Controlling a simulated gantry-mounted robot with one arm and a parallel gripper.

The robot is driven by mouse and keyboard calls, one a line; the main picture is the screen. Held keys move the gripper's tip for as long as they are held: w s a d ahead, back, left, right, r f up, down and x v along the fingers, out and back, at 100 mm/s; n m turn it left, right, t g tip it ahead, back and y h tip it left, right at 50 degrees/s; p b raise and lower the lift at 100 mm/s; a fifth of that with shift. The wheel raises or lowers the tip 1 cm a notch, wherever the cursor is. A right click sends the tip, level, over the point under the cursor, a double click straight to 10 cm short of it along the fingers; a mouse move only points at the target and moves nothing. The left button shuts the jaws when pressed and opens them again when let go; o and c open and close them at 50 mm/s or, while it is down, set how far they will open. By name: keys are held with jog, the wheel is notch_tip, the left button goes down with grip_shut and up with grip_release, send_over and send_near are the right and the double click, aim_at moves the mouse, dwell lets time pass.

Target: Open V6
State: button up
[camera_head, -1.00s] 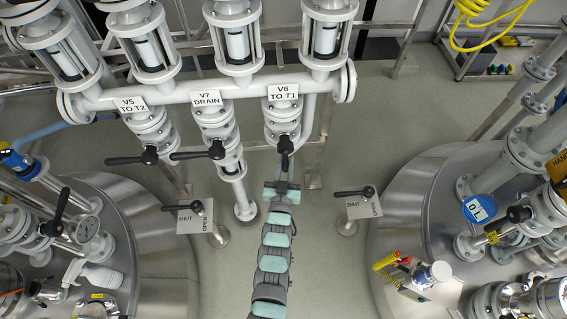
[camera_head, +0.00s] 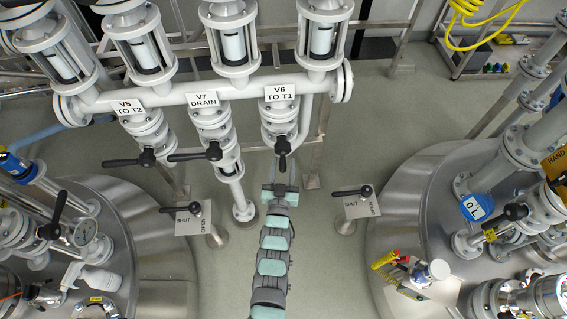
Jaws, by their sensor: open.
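The V6 valve (camera_head: 281,122) hangs from the white manifold under a label "V6 TO T1" (camera_head: 280,93). Its black lever handle (camera_head: 283,149) points down in the picture, toward my gripper. My gripper (camera_head: 281,185) is at the end of my grey and teal arm, just below the lever's tip. It is open. The gap between its fingers and the lever is too small to judge, so I cannot tell whether they touch.
The V5 lever (camera_head: 130,160) and V7 lever (camera_head: 195,154) both point left. Two SHUT/OPEN plates with black levers, the left plate (camera_head: 193,222) and the right plate (camera_head: 360,208), stand either side of my arm. Steel tanks flank a strip of open floor.

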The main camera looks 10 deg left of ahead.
jog(key=s+p, duration=0.1)
jog(key=s, duration=0.9)
jog(key=shift+d, duration=0.3)
